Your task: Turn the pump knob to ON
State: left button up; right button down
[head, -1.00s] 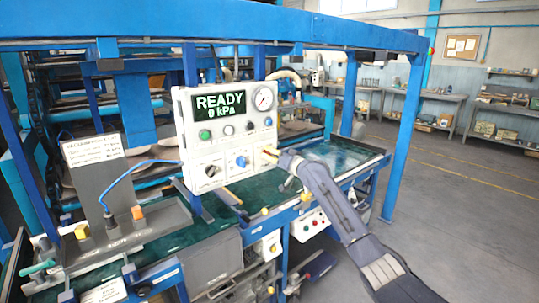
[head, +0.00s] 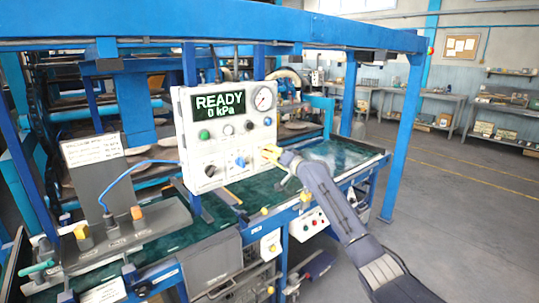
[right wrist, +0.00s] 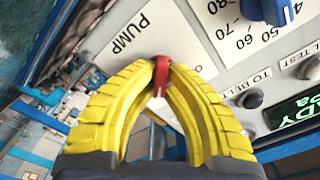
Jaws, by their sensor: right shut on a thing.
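The white control panel (head: 185,110) hangs on the blue frame, and its screen (head: 219,104) reads READY and 0 kPa. The red pump knob (right wrist: 160,74) is beside the PUMP label in the right wrist view. My right gripper (head: 270,152) is at the panel's lower right edge in the head view. Its yellow fingers (right wrist: 160,68) are shut on the red knob, one on each side. Much of the knob is hidden between the fingers, and I cannot read its ON or OFF marks. My left gripper is not in view.
A blue dial knob (head: 239,162) and a black knob (head: 211,170) sit left of the pump knob. A pressure gauge (head: 264,98) is above. A green bed (head: 340,155) lies behind my arm. The floor at right is clear.

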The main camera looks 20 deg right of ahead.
jog(key=c, duration=1.5)
grip_release()
jog(key=shift+o, duration=0.2)
jog(key=v, duration=1.2)
